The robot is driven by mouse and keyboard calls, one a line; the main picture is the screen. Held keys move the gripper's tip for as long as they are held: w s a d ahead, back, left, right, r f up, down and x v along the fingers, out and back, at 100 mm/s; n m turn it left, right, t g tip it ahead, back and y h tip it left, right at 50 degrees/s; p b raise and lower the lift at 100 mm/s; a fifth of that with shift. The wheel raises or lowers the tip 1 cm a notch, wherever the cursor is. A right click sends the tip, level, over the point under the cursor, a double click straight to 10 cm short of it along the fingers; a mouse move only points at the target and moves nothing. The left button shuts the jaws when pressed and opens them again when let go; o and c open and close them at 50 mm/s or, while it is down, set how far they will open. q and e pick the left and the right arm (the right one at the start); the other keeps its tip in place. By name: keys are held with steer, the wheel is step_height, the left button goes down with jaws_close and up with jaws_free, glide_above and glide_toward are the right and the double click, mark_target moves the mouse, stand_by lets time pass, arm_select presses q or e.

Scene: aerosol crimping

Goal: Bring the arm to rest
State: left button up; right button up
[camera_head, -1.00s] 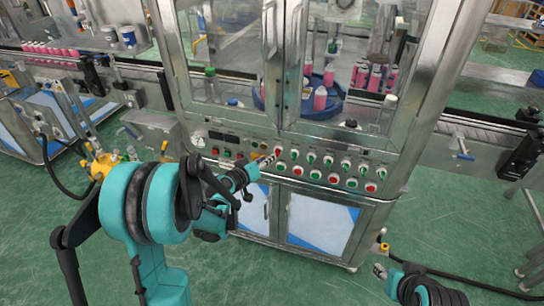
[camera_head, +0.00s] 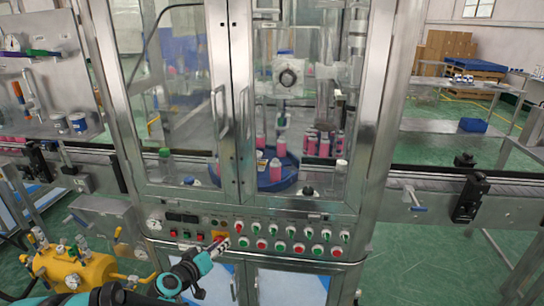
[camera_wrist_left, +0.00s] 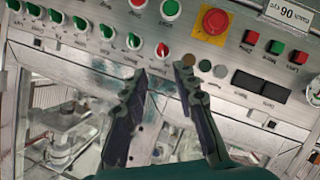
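My left gripper (camera_head: 222,244) is in front of the crimping machine's control panel (camera_head: 188,217), close to the emergency stop on its yellow plate. In the left wrist view the two dark fingers of my left gripper (camera_wrist_left: 163,72) stand apart with nothing between them. They point at the panel, near a red-and-green row of switches and the red emergency stop button (camera_wrist_left: 215,21). I cannot tell whether a fingertip touches the panel. My right gripper is outside both current views.
The machine's glass doors (camera_head: 168,85) are shut. Pink bottles (camera_head: 276,169) stand inside on a blue turntable (camera_head: 284,184). A conveyor (camera_head: 430,183) runs out to the right. A yellow tank (camera_head: 78,270) with gauges stands at the lower left.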

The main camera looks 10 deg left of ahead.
arm_select(q)
steer(key=s+d+r+m+g, duration=0.1)
steer(key=s+d+g, duration=0.1)
steer(key=s+d, duration=0.3)
steer(key=s+d+r+m+g, duration=0.1)
steer(key=s+d+m+g, duration=0.1)
steer(key=s, duration=0.5)
steer(key=s+a+g+y, duration=0.1)
steer(key=s+g+y, duration=0.1)
steer(key=s, duration=1.1)
steer(key=shift+s+f+m+y, duration=0.3)
steer(key=shift+f+y, duration=0.15)
steer(key=shift+y, duration=0.25)
steer(key=shift+w, duration=0.1)
